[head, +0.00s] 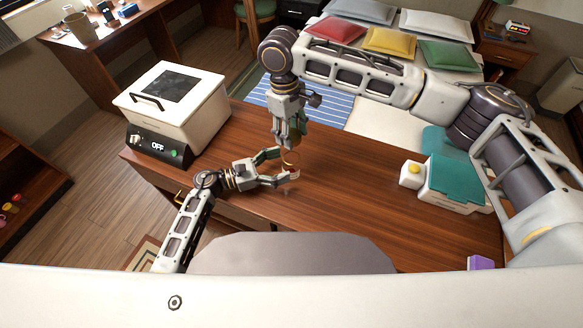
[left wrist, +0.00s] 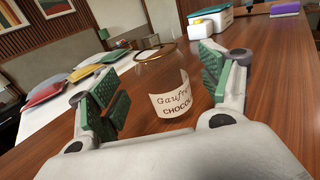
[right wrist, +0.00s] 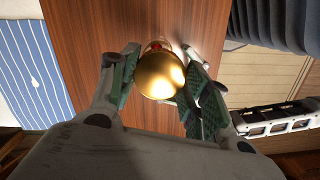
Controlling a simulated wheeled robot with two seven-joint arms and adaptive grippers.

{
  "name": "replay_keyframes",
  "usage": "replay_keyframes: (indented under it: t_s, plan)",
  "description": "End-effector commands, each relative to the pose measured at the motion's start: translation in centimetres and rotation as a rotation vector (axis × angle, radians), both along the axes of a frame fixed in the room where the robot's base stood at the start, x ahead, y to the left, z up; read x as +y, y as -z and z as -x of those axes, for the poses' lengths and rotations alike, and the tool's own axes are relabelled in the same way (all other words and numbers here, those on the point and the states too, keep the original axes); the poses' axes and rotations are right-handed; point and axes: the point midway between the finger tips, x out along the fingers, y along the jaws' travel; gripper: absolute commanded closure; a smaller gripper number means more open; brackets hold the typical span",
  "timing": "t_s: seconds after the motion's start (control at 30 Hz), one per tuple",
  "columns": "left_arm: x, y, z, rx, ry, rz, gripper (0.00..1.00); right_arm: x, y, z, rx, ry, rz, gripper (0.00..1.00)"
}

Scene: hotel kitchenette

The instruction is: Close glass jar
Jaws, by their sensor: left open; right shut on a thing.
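The glass jar (left wrist: 172,104) stands upright on the wooden counter, clear, with a gold rim and a cream label with dark writing. In the head view the jar (head: 290,165) is small and partly hidden by my grippers. My left gripper (head: 284,166) is open, with its fingers on either side of the jar in the left wrist view; contact is not visible. My right gripper (head: 290,144) points down above the jar and is shut on the shiny gold lid (right wrist: 161,75). The gap between lid and jar is hard to judge.
A white cooker (head: 196,112) with a display reading OFF stands at the counter's left end. A white box with a teal lid (head: 455,178) and a purple block (head: 481,263) lie to the right. The counter between jar and box is clear.

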Motion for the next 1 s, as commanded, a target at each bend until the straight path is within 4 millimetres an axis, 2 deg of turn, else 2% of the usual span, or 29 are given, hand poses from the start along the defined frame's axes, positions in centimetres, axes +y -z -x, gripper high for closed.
replay_keyframes:
  t_s: [0.2, 0.4, 0.8, 1.0]
  plan:
    - [-2.4, -0.1, -0.8, -0.001, 0.0, 0.002, 0.22, 0.0, 0.0, 0.0, 0.0, 0.0, 0.0, 0.65]
    - [-3.7, 0.0, -1.3, 0.001, 0.0, 0.0, 0.22, 0.0, 0.0, 0.0, 0.0, 0.0, 0.0, 0.65]
    - [-4.1, 0.0, -1.4, 0.0, 0.0, 0.0, 0.22, 0.0, 0.0, 0.0, 0.0, 0.0, 0.0, 0.65]
    - [-4.0, 0.0, -1.4, 0.0, 0.0, 0.0, 0.46, 0.0, 0.0, 0.0, 0.0, 0.0, 0.0, 0.65]
